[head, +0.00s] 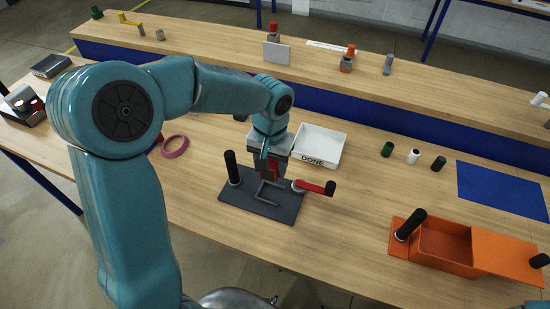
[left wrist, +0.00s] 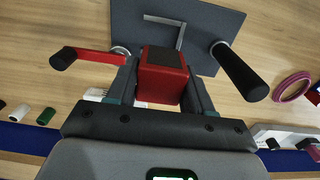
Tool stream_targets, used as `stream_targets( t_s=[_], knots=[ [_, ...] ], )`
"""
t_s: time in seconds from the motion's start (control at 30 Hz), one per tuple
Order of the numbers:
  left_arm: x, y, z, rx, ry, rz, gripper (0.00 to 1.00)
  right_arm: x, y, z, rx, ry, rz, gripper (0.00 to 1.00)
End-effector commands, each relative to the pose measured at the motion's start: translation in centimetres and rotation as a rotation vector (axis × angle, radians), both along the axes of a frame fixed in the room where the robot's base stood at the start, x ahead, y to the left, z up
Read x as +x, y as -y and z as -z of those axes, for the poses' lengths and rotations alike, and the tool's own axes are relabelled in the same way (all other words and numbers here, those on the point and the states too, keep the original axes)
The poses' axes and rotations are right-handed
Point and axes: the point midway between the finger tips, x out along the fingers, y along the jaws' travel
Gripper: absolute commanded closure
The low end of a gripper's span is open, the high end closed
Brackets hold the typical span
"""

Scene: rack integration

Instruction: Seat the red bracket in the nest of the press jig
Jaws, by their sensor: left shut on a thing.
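My left gripper (head: 270,173) is shut on the red bracket, pointing down over the far part of the press jig. The red bracket (head: 274,168) is mostly hidden by the fingers; in the left wrist view the bracket (left wrist: 165,58) shows as a red block with a dark top between them. The press jig (head: 232,202) is a dark grey plate with a grey angled nest (head: 268,199), a black upright handle (head: 232,168) and a red lever (head: 312,187) swung out to the right. The bracket appears above the plate, beside the nest; its exact height is unclear.
A white tray marked DONE (head: 341,153) stands just behind the jig. An orange box (head: 443,261) with a black handle is at right, near a blue mat (head: 505,190). Several small cylinders (head: 413,156) stand between. A pink ring (head: 175,146) lies left.

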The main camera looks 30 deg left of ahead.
Motion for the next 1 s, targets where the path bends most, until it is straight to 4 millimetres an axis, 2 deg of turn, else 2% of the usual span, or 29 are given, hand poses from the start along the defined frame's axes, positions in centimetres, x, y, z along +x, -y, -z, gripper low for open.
stream_targets(
  t_s=[0.47,0.67,1.0],
  knots=[
    [-0.7,0.1,0.4,0.0,0.0,0.0,0.81,0.0,0.0,0.5,0.0,0.0,0.0,0.57],
    [-0.7,0.0,2.0,0.0,0.0,-0.001,0.81,0.0,0.0,1.9,0.0,0.0,0.0,0.57],
    [-0.5,0.0,5.8,0.0,-0.001,-0.001,0.81,0.0,0.0,5.2,0.0,0.0,0.0,0.57]
  ],
)
